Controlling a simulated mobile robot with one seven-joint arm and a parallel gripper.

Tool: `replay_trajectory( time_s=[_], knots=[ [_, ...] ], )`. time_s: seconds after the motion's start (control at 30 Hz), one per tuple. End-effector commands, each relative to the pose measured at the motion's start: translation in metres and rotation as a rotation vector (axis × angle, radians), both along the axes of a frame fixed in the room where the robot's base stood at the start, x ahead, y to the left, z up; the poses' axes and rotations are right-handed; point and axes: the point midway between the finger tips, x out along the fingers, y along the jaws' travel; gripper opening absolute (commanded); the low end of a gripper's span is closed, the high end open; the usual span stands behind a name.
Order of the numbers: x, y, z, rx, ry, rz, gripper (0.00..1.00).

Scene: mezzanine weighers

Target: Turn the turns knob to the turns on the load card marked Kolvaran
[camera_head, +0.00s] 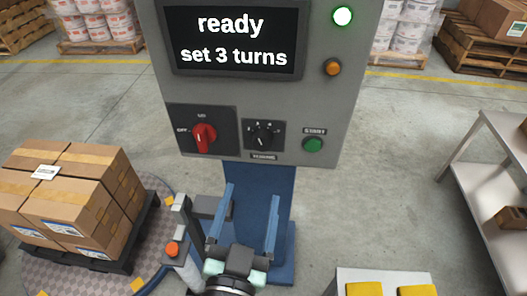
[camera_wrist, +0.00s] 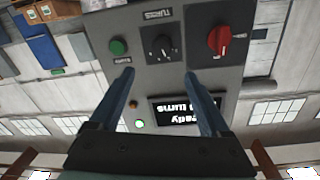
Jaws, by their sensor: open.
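The black turns knob (camera_head: 264,137) sits on a dark plate with white marks on the grey control panel, with "TURNS" below it. Its exact setting is too small to read. It also shows, upside down, in the wrist view (camera_wrist: 160,48). The screen (camera_head: 236,40) reads "ready" and "set 3 turns". A white card (camera_head: 45,172) lies on the stacked cartons; its writing is unreadable, so I cannot tell whether it says Kolvaran. My gripper (camera_head: 252,194) is open and empty, below the panel in the head view. In the wrist view its fingers (camera_wrist: 159,73) point towards the knob, apart from it.
A red rotary switch (camera_head: 204,138) is left of the knob, a green START button (camera_head: 313,145) right of it. A shelf (camera_head: 490,150) stands right.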

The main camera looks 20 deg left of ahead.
Motion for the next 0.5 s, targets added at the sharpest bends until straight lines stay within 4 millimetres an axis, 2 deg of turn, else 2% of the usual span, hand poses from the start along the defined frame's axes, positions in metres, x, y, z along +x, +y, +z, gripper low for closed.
replay_trajectory(
  time_s=[0.17, 0.5],
  knots=[
    [0.009, 0.004, -0.003, 0.000, 0.006, 0.005, 0.81],
    [0.065, 0.017, 0.000, 0.000, 0.005, 0.004, 0.81]
  ],
)
